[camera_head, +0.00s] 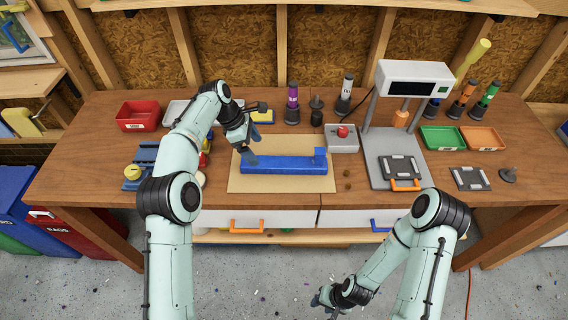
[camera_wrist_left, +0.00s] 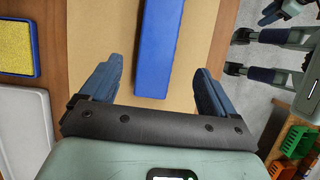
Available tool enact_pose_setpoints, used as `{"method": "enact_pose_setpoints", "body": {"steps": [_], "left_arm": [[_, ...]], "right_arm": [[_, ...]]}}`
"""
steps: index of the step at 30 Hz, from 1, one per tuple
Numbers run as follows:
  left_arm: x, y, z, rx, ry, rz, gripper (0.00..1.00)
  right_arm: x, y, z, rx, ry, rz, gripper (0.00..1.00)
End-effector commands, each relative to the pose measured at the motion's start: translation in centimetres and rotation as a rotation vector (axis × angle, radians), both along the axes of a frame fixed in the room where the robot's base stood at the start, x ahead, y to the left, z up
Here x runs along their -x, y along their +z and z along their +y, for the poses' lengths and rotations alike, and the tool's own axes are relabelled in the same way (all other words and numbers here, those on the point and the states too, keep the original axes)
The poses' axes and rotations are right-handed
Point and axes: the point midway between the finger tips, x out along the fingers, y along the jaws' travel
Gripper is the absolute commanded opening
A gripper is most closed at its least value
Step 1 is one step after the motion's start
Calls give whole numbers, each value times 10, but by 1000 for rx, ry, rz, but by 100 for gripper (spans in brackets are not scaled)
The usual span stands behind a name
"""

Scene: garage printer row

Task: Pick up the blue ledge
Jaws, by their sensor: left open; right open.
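The blue ledge (camera_head: 284,165) is a long bar with a small raised block at its right end. It lies on a tan mat (camera_head: 305,184) on the wooden workbench. My left gripper (camera_head: 248,150) is above the ledge's left end. In the left wrist view, the ledge (camera_wrist_left: 158,45) runs between the two open fingers of my left gripper (camera_wrist_left: 157,92), apart from both. My right gripper (camera_head: 328,302) is low in front of the bench, over the floor, far from the ledge; its fingers are small in the head view.
A grey box with a red button (camera_head: 342,132) stands right of the mat. A printer-like stand (camera_head: 402,172) is further right. A red bin (camera_head: 139,115) and blue parts (camera_head: 142,160) lie left. A yellow-topped blue tray (camera_head: 262,116) sits behind the mat.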

Motion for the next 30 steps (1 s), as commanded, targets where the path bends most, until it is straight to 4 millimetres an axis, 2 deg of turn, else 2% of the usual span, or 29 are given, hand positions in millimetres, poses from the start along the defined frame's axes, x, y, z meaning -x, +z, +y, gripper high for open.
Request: {"method": "enact_pose_setpoints", "body": {"steps": [3,10,18,22,28,30], "left_arm": [[-1,-16,-7,0,0,0,89],[0,-31,-10,0,1,0,89],[0,-69,-19,0,0,0,89],[0,-76,-21,0,1,-2,89],[0,-76,-21,0,1,-2,89],[0,-76,-21,0,1,-3,67]], "right_arm": [[-2,1,0,0,0,-2,43],[-2,1,0,0,0,-3,43],[-2,1,0,0,0,-3,43],[-2,1,0,0,0,-3,43],[-2,1,0,0,0,-3,43],[-2,1,0,0,0,-3,43]]}}
